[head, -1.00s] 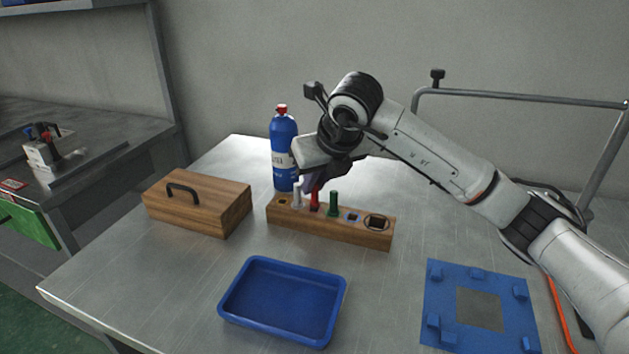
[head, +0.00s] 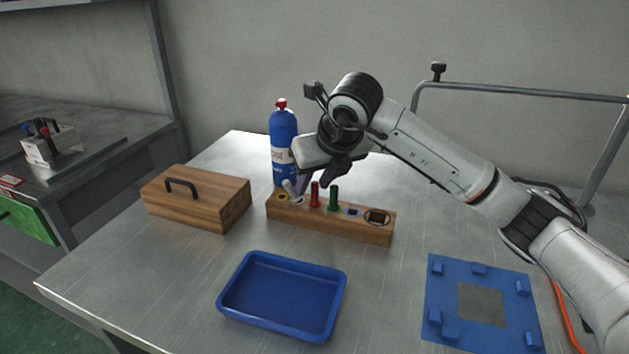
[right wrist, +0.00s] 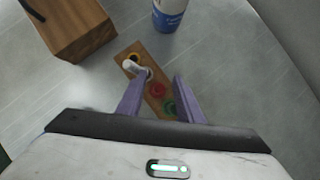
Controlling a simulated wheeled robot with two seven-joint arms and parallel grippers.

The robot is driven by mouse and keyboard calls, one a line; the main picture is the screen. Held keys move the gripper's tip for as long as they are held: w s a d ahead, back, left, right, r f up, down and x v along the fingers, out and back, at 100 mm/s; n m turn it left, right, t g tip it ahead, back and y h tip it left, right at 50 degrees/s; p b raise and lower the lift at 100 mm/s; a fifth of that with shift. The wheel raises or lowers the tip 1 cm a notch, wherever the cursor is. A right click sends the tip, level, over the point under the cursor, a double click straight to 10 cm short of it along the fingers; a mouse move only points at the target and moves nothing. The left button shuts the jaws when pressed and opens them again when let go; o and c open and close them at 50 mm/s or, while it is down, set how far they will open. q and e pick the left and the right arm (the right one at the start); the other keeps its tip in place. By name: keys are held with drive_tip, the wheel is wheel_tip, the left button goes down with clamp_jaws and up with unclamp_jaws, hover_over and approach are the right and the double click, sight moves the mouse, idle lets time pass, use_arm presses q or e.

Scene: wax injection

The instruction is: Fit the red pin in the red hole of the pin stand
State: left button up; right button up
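The red pin (head: 315,194) stands upright in the wooden pin stand (head: 345,230), between a white pin (head: 292,191) and a green pin (head: 334,197). Its red top also shows in the right wrist view (right wrist: 158,90); its lower end is hidden in the stand. The white pin leans to the left, and it shows tilted in the right wrist view (right wrist: 135,67). My right gripper (head: 304,181) is just above the stand, behind the white and red pins. In the right wrist view its purple fingers (right wrist: 161,78) are apart, with nothing clamped between them. My left gripper is out of view.
A blue bottle (head: 284,145) stands behind the stand. A wooden box with a handle (head: 215,205) is to the left. A blue tray (head: 233,312) lies in front, and a blue fixture plate (head: 440,290) lies at right. Bare table lies between them.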

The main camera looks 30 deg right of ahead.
drive_tip(key=shift+s+r, duration=0.25)
drive_tip(key=shift+r, duration=0.4)
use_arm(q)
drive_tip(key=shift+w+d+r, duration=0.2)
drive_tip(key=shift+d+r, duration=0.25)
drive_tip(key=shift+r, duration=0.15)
use_arm(e)
drive_tip(key=v, duration=0.9)
drive_tip(key=shift+f, duration=0.1)
